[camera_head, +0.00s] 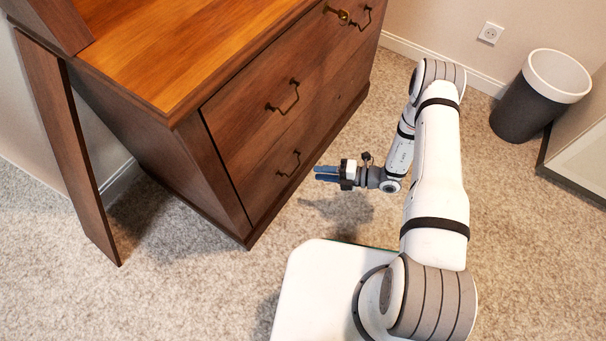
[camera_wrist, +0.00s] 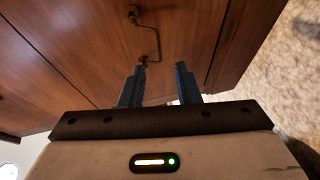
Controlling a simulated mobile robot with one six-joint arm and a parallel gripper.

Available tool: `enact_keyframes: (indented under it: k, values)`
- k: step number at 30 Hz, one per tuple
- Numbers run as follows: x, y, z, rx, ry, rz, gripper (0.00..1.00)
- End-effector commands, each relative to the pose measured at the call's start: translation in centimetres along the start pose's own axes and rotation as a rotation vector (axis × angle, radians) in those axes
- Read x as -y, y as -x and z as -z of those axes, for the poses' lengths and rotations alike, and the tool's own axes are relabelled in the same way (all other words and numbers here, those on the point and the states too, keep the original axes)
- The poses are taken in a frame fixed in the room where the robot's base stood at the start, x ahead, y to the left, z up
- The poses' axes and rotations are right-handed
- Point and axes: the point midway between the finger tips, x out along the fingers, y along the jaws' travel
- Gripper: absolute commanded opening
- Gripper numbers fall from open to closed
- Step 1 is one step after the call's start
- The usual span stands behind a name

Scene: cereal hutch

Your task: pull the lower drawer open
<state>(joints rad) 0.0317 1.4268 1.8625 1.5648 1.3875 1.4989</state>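The lower drawer (camera_head: 262,191) of the brown wooden hutch looks shut, flush with the front. Its dark bail handle (camera_head: 289,165) stands out from the drawer face, and a handle (camera_wrist: 151,38) shows ahead of my fingers in the wrist view. My gripper (camera_head: 318,173) points at the hutch front, a little right of and below the lower handle in the head view. In the wrist view my gripper (camera_wrist: 158,75) has its two blue fingers apart, with nothing held between them. One end of the handle lies close to the left fingertip; I cannot tell whether they touch.
The upper drawer (camera_head: 245,118) has its own handle (camera_head: 284,97) above and looks shut. A grey bin (camera_head: 525,107) stands at the right. The carpet (camera_head: 255,283) before the hutch is clear.

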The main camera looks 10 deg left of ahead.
Motion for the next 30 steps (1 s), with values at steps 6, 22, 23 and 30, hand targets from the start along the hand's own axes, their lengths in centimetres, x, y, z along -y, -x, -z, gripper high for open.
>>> enact_keyframes:
  k: [6,22,23,30]
  values:
    - [0.2,-3.5,0.2,-0.008,0.002,0.001,0.3]
    - [-0.1,-7.2,0.1,-0.004,0.003,0.001,0.3]
    - [-0.1,-7.2,0.1,-0.004,0.003,0.001,0.3]
    - [-0.1,-7.2,0.1,-0.005,0.003,0.001,0.15]
